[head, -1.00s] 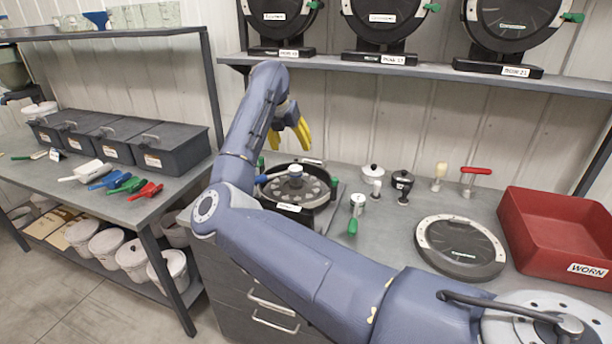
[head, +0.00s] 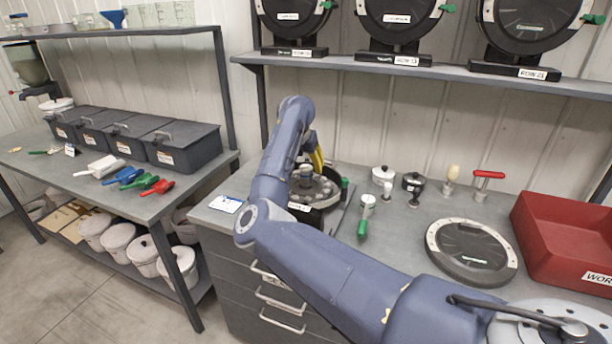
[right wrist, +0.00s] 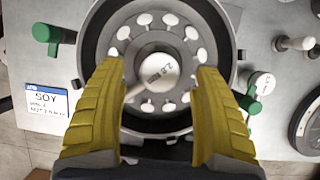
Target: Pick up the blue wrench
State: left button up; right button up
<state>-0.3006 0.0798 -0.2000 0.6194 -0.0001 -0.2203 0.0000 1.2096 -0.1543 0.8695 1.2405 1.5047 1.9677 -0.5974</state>
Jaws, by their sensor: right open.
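I cannot make out a blue wrench for certain in either current view. My right gripper (right wrist: 159,72) is open, its two yellow fingers on either side of a round grey cap (right wrist: 158,72) marked in mm. The cap stands over the middle of the seed meter (right wrist: 92,45), a dark round housing with a ring of pale knobs. In the head view the yellow fingers (head: 317,158) show just above the meter (head: 325,190), partly hidden by my right arm. No contact between fingers and cap can be made out. My left gripper is not in view.
A SOY card (right wrist: 46,104) lies left of the meter. A green-handled tool (head: 364,215), a round black cover (head: 471,250) and a red WORN bin (head: 570,235) are to its right. A shelf (head: 420,70) with several meters runs above. Coloured scoops (head: 130,176) lie on the left bench.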

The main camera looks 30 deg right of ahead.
aim_at(307, 174)
jog(key=shift+x, duration=2.95)
jog(key=shift+r, duration=0.1)
grip_shut()
